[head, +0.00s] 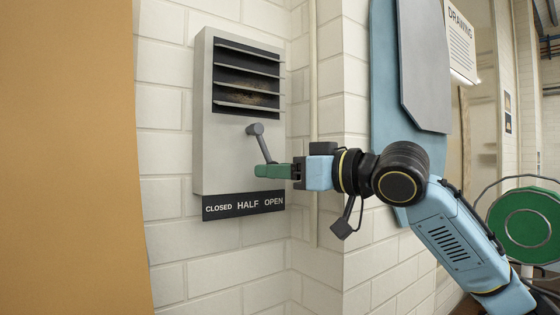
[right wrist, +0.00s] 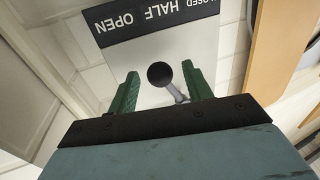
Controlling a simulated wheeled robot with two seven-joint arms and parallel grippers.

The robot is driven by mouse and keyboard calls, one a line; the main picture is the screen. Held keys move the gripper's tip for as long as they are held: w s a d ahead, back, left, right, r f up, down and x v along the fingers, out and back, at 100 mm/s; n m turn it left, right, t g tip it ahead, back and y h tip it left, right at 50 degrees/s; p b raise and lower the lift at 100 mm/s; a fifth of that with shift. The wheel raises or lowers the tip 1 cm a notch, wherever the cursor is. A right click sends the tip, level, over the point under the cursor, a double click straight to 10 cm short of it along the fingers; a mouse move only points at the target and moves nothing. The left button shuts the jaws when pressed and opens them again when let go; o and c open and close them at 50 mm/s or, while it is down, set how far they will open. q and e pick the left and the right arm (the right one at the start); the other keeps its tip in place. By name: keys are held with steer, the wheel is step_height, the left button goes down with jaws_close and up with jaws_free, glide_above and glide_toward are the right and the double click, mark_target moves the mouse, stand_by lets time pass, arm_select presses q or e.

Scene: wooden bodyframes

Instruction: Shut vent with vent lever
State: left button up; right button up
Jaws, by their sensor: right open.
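The vent (head: 245,80) is a grey wall box with dark slats that stand apart, with gaps between them. Its grey vent lever (head: 262,146) hangs from a pivot below the slats and slants down to the right, toward the OPEN side. The label strip (head: 244,204) under it reads CLOSED, HALF, OPEN. My right gripper (head: 262,171) is at the lever's lower end, coming from the right. In the right wrist view, its green fingers are open on either side of the lever's dark round knob (right wrist: 160,75), with visible gaps. My left gripper is not in view.
A white brick wall (head: 165,150) surrounds the vent, with a corner and a vertical pipe (head: 313,80) just to its right. A tan panel (head: 70,150) fills the left side. A blue board (head: 383,90) and a green reel (head: 525,222) are at right.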

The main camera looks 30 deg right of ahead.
steer(key=shift+w, duration=0.2)
jaws_close()
stand_by(0.3)
steer(key=shift+f, duration=0.1)
